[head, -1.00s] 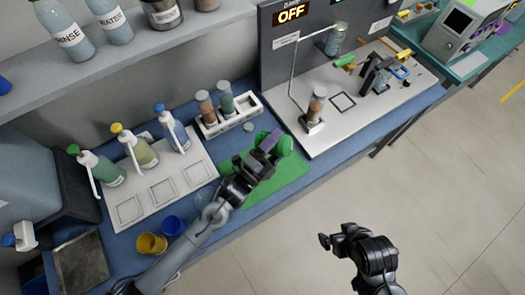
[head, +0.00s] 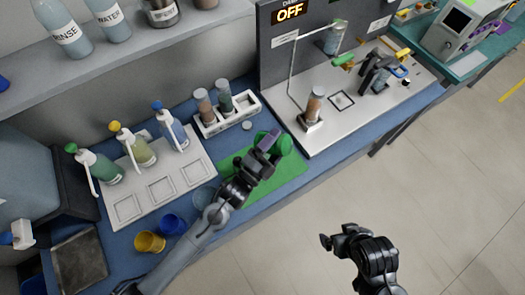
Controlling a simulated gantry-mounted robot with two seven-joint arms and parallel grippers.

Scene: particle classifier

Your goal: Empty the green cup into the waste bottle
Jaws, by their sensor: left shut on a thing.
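The green cup (head: 286,145) is at the far end of my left arm, above the upper part of the green mat (head: 285,182). My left gripper (head: 271,141) is shut on the cup. The cup looks tilted, and the gripper hides part of it. I cannot see what is inside it. My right gripper (head: 326,242) hangs over the floor in front of the bench, with no thing seen in it; its jaw opening is unclear. No bottle reads clearly as the waste bottle; labelled bottles (head: 62,30) stand on the shelf.
A white rack (head: 237,118) holds vials behind the mat. Pump bottles stand on a white tray (head: 158,190) to the left. A blue cup (head: 172,224) and a yellow cup (head: 150,242) stand near the front edge. The device's white base (head: 365,110) is to the right.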

